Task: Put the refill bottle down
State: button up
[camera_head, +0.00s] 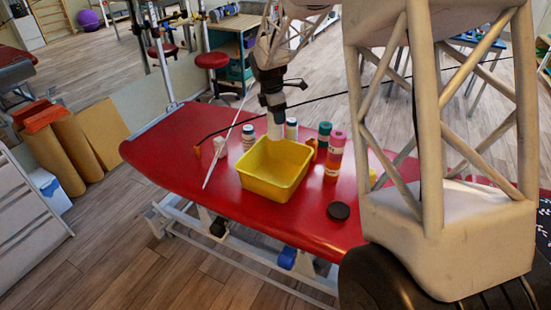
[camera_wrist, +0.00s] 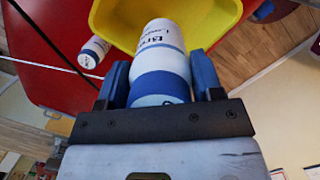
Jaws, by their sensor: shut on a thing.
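My gripper (camera_head: 273,106) points down over the red treatment table (camera_head: 172,132). It is shut on the refill bottle, a white bottle with blue bands, whose pale body shows below the jaws (camera_head: 275,127) at the far side of the yellow bin (camera_head: 262,190). In the wrist view my gripper (camera_wrist: 160,84) has its two blue fingers on either side of the bottle (camera_wrist: 162,48). The yellow bin (camera_wrist: 112,22) shows beyond the bottle's far end. I cannot tell whether the bottle is over the bin's opening or just behind it.
Two white-and-blue bottles stand behind the bin, one at left (camera_head: 248,137) and one at right (camera_head: 291,128). A black disc (camera_head: 339,211) lies in front. A white stick (camera_head: 213,162) is at left.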

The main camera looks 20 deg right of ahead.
aim_at(276, 138)
notch_tip(276, 138, down, 10)
jog(key=shift+f, duration=0.1)
dwell(0.4)
notch_tip(276, 138, down, 6)
dwell(0.4)
jog(key=shift+f, duration=1.85)
jog(key=shift+f, duration=0.2)
jog(key=o, duration=1.1)
jog(key=shift+r, duration=0.2)
